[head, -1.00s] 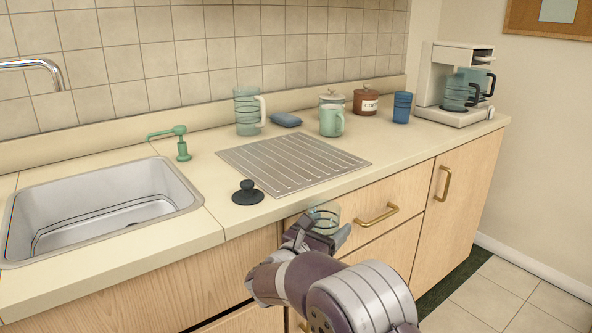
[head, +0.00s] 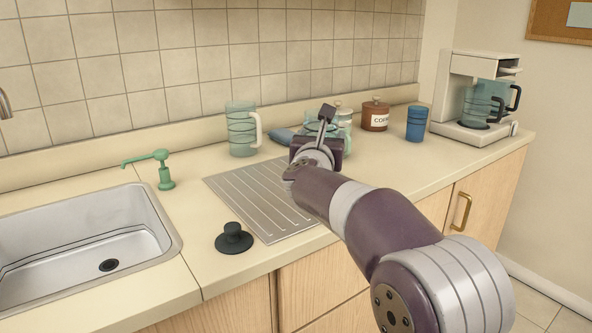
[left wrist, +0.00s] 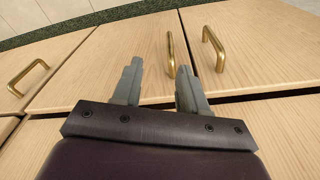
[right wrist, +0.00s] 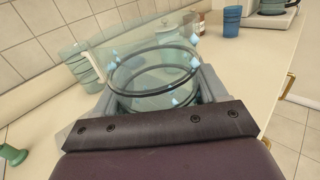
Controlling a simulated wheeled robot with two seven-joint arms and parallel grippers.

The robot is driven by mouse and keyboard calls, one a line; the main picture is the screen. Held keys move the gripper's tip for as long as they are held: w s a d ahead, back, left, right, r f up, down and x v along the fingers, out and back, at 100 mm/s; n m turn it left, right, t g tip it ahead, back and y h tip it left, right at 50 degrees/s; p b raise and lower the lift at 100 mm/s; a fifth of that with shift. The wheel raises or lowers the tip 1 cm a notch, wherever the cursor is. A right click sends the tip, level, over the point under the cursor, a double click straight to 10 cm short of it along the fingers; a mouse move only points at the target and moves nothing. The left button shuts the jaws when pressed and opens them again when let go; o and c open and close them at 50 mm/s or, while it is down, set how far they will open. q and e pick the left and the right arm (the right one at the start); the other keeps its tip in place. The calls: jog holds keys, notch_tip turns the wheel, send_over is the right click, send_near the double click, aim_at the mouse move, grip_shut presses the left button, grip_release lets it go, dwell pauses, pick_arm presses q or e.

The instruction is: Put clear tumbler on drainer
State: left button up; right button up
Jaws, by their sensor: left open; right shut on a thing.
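The clear tumbler (right wrist: 152,98) fills the middle of the right wrist view, a see-through glass with dark bands, held between the fingers. My right gripper (head: 322,132) is shut on it, above the counter near the far right part of the drainer in the head view. There the gripper mostly hides the tumbler. The drainer (head: 250,200) is a flat, ribbed metal panel in the counter, empty where visible; my right arm covers its right side. My left gripper (left wrist: 160,78) is open and empty, facing the wooden cabinet fronts low down.
A black sink plug (head: 234,238) stands by the drainer's near left corner. The sink (head: 80,235) and green soap pump (head: 163,172) are left. Behind are a clear pitcher (head: 241,130), blue sponge (head: 283,136), brown canister (head: 375,116), blue cup (head: 416,124) and coffee maker (head: 470,95).

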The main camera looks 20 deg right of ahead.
jog(key=w+a+f, duration=0.1)
jog(key=w, duration=0.1)
jog(key=w+a+f, duration=0.1)
jog(key=w+f, duration=0.1)
jog(key=w+a+f, duration=0.1)
jog(key=w+a, duration=0.1)
jog(key=w, duration=0.1)
jog(key=shift+f, duration=0.4)
notch_tip(320, 180, down, 4)
jog(key=shift+a+f+b, duration=0.15)
jog(key=shift+b, duration=0.65)
jog(key=o, duration=1.3)
jog(key=shift+s, duration=0.1)
jog(key=v, duration=1.2)
jog(key=shift+b, duration=0.3)
